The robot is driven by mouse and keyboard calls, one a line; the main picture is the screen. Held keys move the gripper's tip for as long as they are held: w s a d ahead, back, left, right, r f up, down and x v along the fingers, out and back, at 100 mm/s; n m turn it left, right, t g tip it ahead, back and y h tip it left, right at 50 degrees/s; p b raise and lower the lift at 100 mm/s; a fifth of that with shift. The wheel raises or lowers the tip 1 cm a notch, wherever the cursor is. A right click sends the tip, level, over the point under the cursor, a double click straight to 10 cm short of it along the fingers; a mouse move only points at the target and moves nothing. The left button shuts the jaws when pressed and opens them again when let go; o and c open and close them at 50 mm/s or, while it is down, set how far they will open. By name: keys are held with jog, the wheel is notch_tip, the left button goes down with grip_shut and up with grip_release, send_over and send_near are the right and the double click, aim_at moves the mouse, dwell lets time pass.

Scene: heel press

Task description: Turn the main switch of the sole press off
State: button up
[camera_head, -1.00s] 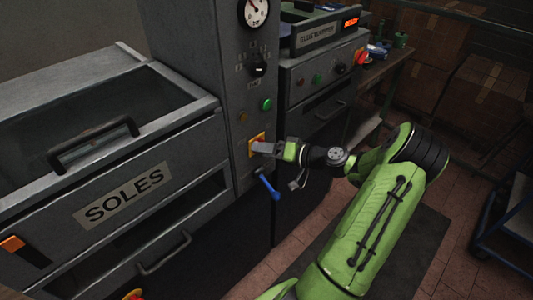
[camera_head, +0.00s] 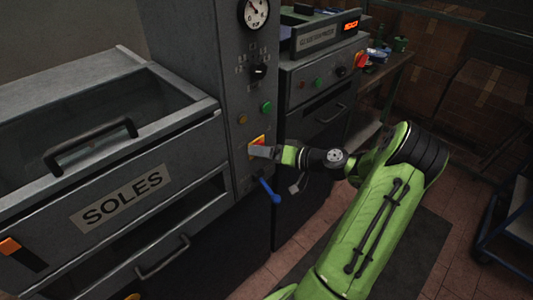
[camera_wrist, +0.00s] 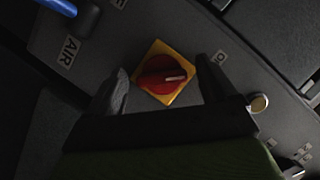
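The main switch is a red rotary knob on a yellow plate on the press column, seen in the wrist view (camera_wrist: 163,74). In the head view only part of its yellow and red shows (camera_head: 257,140), behind my gripper (camera_head: 262,152). The sole press carries a SOLES label (camera_head: 118,199). In the wrist view my gripper (camera_wrist: 165,85) is open, one dark finger on each side of the knob with gaps between. I cannot tell how deep the fingertips reach. The knob's pale mark points right, toward a partly hidden plate marking.
A blue lever (camera_head: 270,190) hangs just below the switch; the AIR label (camera_wrist: 69,51) is near it in the wrist view. A green button (camera_head: 266,107), a black selector (camera_head: 259,71) and a gauge (camera_head: 257,12) are above. A neighbouring machine (camera_head: 325,75) stands to the right.

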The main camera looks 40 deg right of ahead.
jog(key=shift+s, duration=0.1)
jog(key=p+v, duration=0.2)
jog(key=v, duration=1.3)
jog(key=shift+s+p, duration=0.3)
jog(key=shift+p, duration=0.1)
